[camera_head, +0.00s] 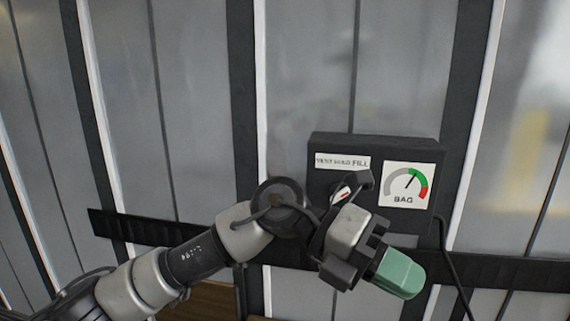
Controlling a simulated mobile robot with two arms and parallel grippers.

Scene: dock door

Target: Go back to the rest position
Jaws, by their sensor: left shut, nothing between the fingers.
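My left arm comes in from the lower left. My left gripper (400,272) is in front of the lower part of a dark control box (322,146), angled down and right. Its fingers are shut with nothing seen between them, and a teal-green piece shows at its end. The box has a white label reading VENT HOLD FILL (342,162) and a dial marked BAG (407,186). The dial needle points up and right, into the green band. A small white piece with a red mark (342,193) shows below the label, partly hidden by my wrist. My right gripper is out of view.
Grey metallic panels (200,90) with dark uprights fill the background. A dark horizontal rail (490,269) runs behind my arm and below the box. A black cable (455,270) hangs at the box's right. The area above the box and to the left is free.

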